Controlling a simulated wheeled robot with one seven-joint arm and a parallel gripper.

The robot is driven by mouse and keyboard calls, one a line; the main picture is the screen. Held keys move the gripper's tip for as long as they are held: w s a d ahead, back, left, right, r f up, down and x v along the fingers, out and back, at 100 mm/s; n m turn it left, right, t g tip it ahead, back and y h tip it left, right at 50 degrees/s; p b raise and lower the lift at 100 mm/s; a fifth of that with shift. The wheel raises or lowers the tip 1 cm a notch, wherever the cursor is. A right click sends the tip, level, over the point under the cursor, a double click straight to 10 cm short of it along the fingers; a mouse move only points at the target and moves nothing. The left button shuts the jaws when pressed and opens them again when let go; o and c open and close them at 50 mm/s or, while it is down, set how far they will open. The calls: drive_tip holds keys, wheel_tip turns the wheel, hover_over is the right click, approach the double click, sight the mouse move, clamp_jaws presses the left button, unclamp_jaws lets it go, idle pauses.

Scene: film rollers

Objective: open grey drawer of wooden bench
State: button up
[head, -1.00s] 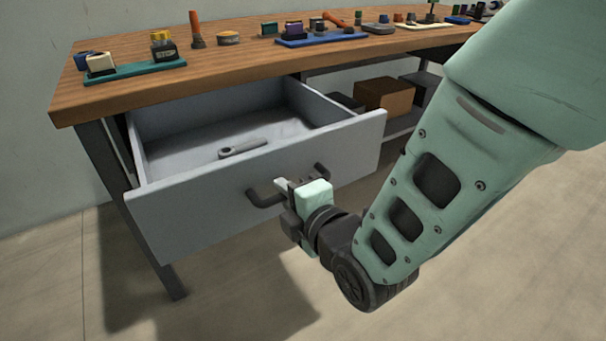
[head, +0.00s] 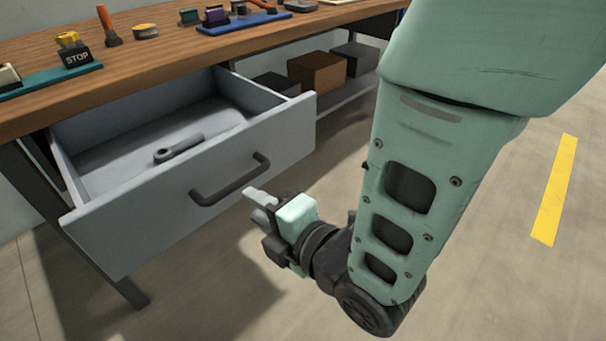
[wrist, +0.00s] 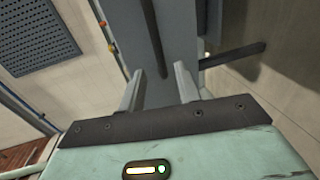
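The grey drawer (head: 200,185) of the wooden bench (head: 165,75) stands pulled out, its inside showing. A dark wrench-like tool (head: 178,148) lies in it. The dark bar handle (head: 232,186) on the drawer front is bare. My gripper (head: 260,203) is just right of and below the handle, apart from it, with nothing held. In the wrist view, my gripper's two fingers (wrist: 158,82) are spread with a gap between them. The handle (wrist: 152,35) shows beyond the fingertips against the grey drawer front (wrist: 178,35).
A brown box (head: 317,71) and dark boxes sit on the shelf under the bench. The bench top holds a teal tray (head: 45,80), a blue tray (head: 245,22) and small items. The floor to the right is clear, with a yellow stripe (head: 554,190).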

drive_tip(key=p+v, duration=0.8)
drive_tip(key=p, duration=0.6)
drive_tip(key=shift+d, duration=0.2)
drive_tip(key=shift+s, duration=0.15)
drive_tip(key=shift+r, duration=0.1)
